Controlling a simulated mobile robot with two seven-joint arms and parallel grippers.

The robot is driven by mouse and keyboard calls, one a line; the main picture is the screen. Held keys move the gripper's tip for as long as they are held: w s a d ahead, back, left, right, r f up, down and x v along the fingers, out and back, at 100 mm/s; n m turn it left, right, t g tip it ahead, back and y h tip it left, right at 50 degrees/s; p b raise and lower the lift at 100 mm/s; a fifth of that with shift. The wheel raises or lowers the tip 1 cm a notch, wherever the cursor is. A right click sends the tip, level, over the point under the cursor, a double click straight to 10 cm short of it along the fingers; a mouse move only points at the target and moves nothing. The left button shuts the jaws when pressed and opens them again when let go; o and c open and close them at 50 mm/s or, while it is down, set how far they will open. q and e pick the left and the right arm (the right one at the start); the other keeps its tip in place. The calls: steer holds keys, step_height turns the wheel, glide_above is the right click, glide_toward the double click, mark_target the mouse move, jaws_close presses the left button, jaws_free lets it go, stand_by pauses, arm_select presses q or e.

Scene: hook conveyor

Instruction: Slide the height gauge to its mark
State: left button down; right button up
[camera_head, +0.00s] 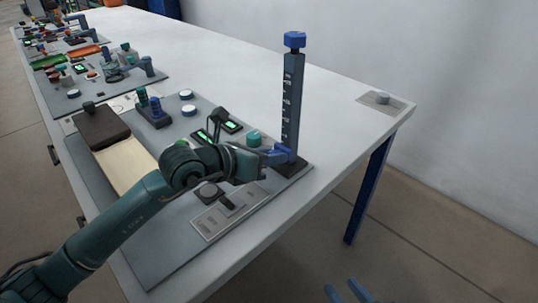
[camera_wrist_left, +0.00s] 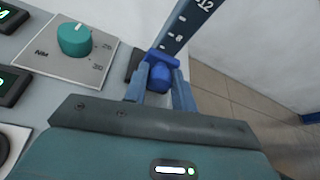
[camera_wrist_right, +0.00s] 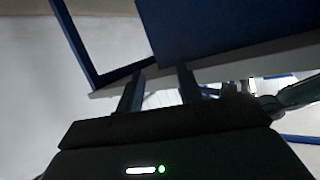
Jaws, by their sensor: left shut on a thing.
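The height gauge (camera_head: 291,105) is an upright dark blue-grey post with white scale marks and a bright blue cap, near the table's right edge. Its blue slider (camera_head: 284,152) sits low on the post, just above the dark base. My left gripper (camera_head: 268,157) is shut on the slider's blue knob (camera_wrist_left: 160,76), with one finger on each side. The left wrist view shows the scale (camera_wrist_left: 190,25) with 8 and 12 above the knob. I cannot make out a target mark. My right gripper (camera_wrist_right: 158,88) is open and empty, below the table level.
A teal dial (camera_wrist_left: 74,39) stands beside the gauge, and a grey switch plate (camera_head: 230,209) lies in front of it. The table's far right is mostly clear except a small grey plate (camera_head: 382,98).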

arm_select(q)
steer(key=shift+r, duration=0.1)
arm_select(e)
steer(key=shift+r, duration=0.1)
